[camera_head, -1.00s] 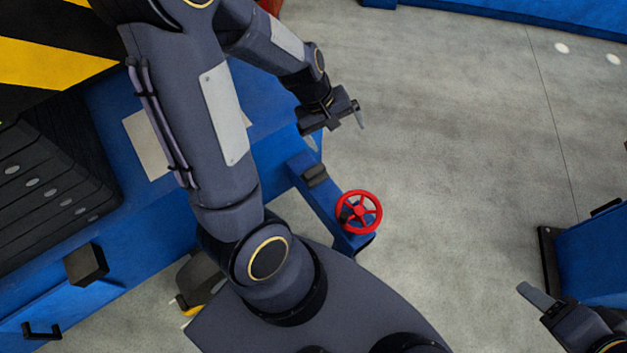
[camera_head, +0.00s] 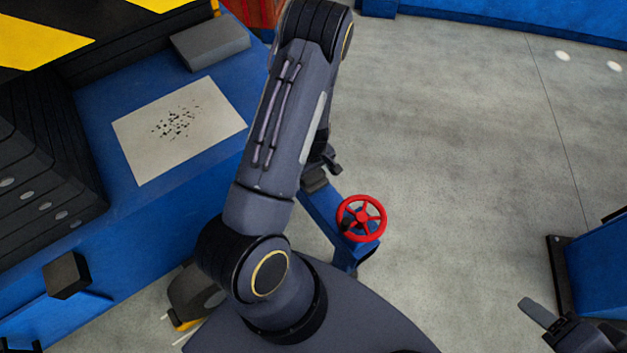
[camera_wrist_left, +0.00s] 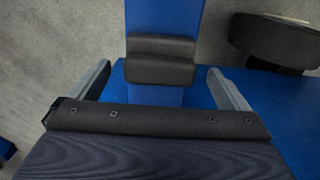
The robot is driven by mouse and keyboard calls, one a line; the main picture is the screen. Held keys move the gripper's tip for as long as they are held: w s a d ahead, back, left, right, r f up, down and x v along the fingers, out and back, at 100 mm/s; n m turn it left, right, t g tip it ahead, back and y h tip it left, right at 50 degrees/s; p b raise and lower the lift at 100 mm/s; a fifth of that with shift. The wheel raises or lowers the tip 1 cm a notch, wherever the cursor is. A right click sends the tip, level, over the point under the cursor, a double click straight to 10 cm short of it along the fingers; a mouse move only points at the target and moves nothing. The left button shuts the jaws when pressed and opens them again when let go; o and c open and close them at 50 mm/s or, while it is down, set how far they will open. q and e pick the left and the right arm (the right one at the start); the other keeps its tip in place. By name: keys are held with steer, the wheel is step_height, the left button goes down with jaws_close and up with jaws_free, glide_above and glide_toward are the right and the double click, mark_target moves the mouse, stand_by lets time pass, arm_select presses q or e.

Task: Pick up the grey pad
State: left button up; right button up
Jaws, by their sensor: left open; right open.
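A flat grey pad (camera_head: 210,43) lies on the blue bench top at the upper left of the head view, behind the pale sheet. A small dark grey padded block (camera_head: 315,179) sits on the blue bar of the red wheel. I cannot tell for certain which is meant. My left gripper (camera_head: 327,162) is mostly hidden behind its arm, beside the padded block. In the left wrist view the fingers of this gripper (camera_wrist_left: 162,84) are apart and empty, with the padded block (camera_wrist_left: 161,60) between and beyond them. My right gripper (camera_head: 538,313) is open at the lower right.
A pale sheet with dark specks (camera_head: 140,160) lies on the blue bench (camera_head: 130,240). A red handwheel (camera_head: 361,218) stands at the bar's end. Stacked black slabs (camera_head: 40,170) stand at the left. The floor (camera_head: 450,150) right of the wheel is clear.

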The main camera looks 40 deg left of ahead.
arm_select(q)
steer(key=shift+f, duration=0.8)
steer(key=shift+c, duration=0.5)
steer(key=c, duration=1)
steer(key=shift+r, duration=0.1)
steer(key=shift+r, duration=0.4)
step_height(320, 180, up, 2)
steer(key=shift+w+r, duration=0.1)
steer(key=shift+r, duration=0.15)
steer(key=s+r, duration=0.3)
steer(key=s, duration=0.1)
steer(key=s+r+p, duration=0.1)
steer(key=s+r, duration=0.2)
steer(key=s, duration=0.2)
steer(key=s+r, duration=0.3)
steer(key=s, duration=0.2)
steer(key=shift+s+a+r+p, duration=0.1)
steer(key=shift+a+r+p, duration=0.2)
steer(key=shift+p, duration=0.1)
